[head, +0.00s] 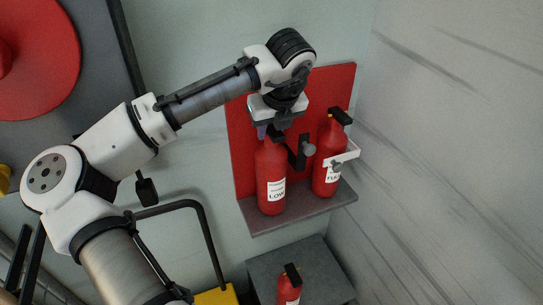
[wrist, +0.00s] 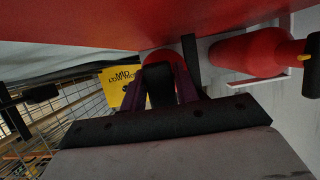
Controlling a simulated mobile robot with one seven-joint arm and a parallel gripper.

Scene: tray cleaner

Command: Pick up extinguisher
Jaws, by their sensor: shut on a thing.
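A red extinguisher with a white label reading "LOW" (head: 271,180) stands upright on the grey shelf of a red wall panel in the head view. My gripper (head: 268,133) is above it, shut on its top, and hides its head. In the wrist view my gripper (wrist: 172,88) closes around a dark piece, with a little of the red body (wrist: 160,56) showing behind. A second red extinguisher, its label partly covered and starting "FU" (head: 327,165), stands to the right on the same shelf. It also shows in the wrist view (wrist: 250,52).
The red panel (head: 343,85) backs the grey shelf (head: 300,210). A black bracket with a grey knob (head: 300,150) sits between the bottles; a white bracket (head: 347,153) crosses the right one. A third extinguisher (head: 288,287) stands below by a grey box (head: 310,262). A wall closes the right side.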

